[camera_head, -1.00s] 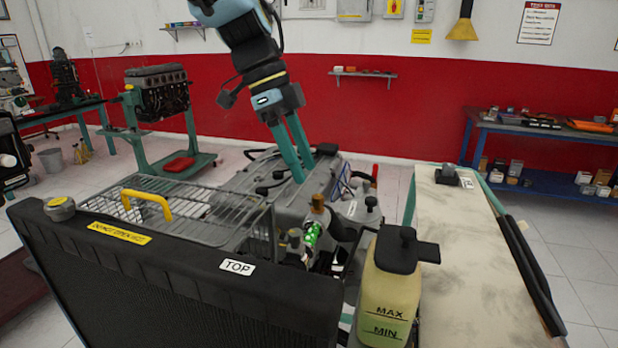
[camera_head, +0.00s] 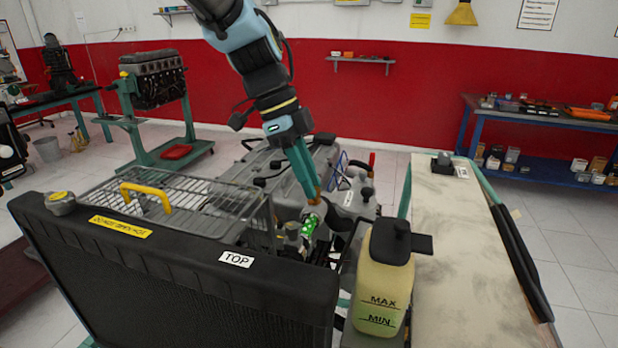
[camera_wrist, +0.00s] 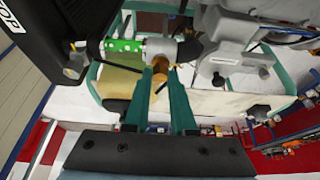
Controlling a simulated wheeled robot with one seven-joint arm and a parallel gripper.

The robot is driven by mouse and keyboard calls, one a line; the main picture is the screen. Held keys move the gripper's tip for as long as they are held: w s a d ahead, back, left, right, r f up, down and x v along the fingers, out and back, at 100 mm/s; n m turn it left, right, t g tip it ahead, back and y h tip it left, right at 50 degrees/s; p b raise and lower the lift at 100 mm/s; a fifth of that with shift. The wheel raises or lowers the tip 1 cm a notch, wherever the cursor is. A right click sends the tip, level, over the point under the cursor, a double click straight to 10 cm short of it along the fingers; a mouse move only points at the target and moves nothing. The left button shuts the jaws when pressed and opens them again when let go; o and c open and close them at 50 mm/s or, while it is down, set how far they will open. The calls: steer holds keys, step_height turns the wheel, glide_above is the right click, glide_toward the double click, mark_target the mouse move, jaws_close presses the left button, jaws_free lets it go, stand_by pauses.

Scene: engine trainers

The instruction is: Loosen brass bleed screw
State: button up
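The brass bleed screw (camera_wrist: 160,66) shows in the wrist view as an orange-brown piece between the tips of my gripper's two green fingers. It sits at a grey hose fitting (camera_wrist: 160,47), beside a bright green perforated piece (camera_wrist: 122,45). In the head view, my gripper (camera_head: 312,197) points down at the screw from above, and its fingers largely hide the screw. The green piece (camera_head: 310,224) shows just below the fingertips. The fingers are apart, with a narrow gap around the screw; they look open, and firm contact is not visible.
The radiator (camera_head: 180,265), marked TOP, stands in front. A coolant bottle (camera_head: 383,285) with a black cap stands close to the right of the fitting. A wire rack (camera_head: 200,200) lies to the left. A long pale bench top (camera_head: 455,250) is at the right.

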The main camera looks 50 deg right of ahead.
jaws_close()
